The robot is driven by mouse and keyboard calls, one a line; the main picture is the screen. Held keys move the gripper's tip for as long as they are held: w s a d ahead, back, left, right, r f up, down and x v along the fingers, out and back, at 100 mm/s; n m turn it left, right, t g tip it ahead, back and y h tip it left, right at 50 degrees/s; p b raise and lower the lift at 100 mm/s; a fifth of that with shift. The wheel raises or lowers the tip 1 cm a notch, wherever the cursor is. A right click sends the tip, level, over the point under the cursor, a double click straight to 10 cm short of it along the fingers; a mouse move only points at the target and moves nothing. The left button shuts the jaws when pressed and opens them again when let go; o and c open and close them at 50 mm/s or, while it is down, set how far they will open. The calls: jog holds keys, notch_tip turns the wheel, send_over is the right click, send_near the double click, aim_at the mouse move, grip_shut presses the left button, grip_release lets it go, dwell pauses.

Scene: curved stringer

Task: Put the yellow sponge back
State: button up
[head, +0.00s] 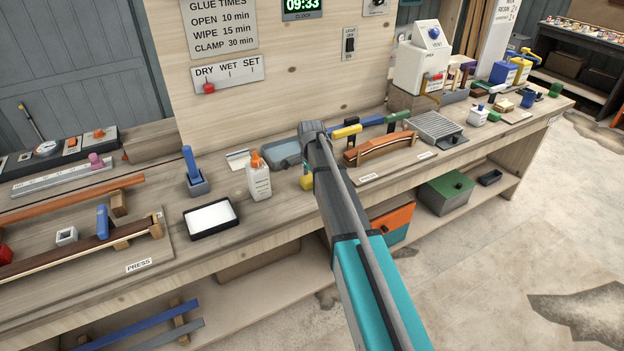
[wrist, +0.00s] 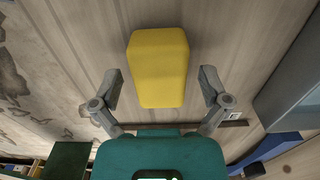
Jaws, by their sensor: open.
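The yellow sponge (wrist: 158,62) is a block lying on bare wood in the wrist view, just beyond and partly between my fingers. In the head view the yellow sponge (head: 307,183) shows as a small patch by the bench's front edge, mostly hidden by my arm. My gripper (wrist: 160,78) is open, with one finger on each side of the sponge's near end and a visible gap on both sides. In the head view my gripper is largely hidden behind my own arm.
A blue-grey tray (head: 281,153) is behind the sponge. A glue bottle (head: 259,180) and a black-rimmed white tray (head: 210,217) stand to the left. A curved wooden piece (head: 382,149) is to the right. An orange and green box (head: 391,222) is below the bench top.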

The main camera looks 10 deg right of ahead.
aim_at(311, 177)
notch_tip(311, 177, up, 12)
jog(key=p, duration=1.1)
jog(key=shift+p, duration=0.35)
dwell(0.4)
jog(key=s+n, duration=1.4)
jog(key=s, duration=1.5)
jog(key=shift+d, duration=0.2)
jog(key=shift+s, duration=0.1)
